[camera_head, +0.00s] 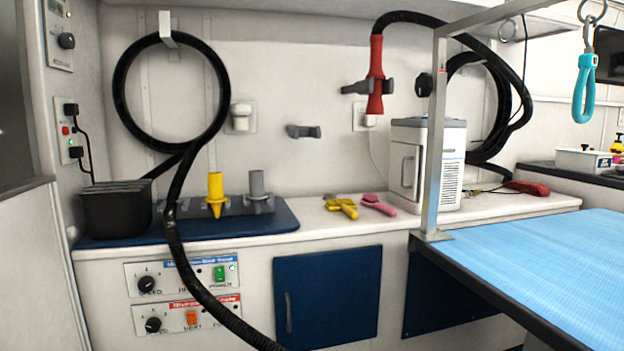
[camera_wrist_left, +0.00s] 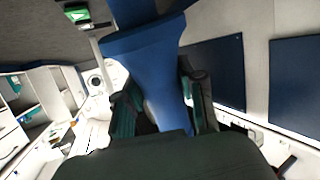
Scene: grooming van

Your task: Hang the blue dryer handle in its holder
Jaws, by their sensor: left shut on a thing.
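In the left wrist view the blue dryer handle (camera_wrist_left: 153,62) lies between the two fingers of my left gripper (camera_wrist_left: 159,84), which is shut on it. The handle's wide end is toward the top of that view, and its lower part is hidden by the gripper. In the head view neither gripper nor the blue handle shows. An empty grey wall holder (camera_head: 304,131) is on the back wall. A second grey holder (camera_head: 355,88) carries a red dryer handle (camera_head: 376,75). A black hose (camera_head: 176,225) runs from a wall hook down past the bottom edge.
The counter bears a black bin (camera_head: 116,208), a yellow nozzle (camera_head: 215,193), a grey nozzle (camera_head: 257,187), yellow and pink tools and a white dryer unit (camera_head: 405,168). A metal post (camera_head: 435,150) and blue grooming table (camera_head: 545,262) stand right. The wall around the empty holder is clear.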

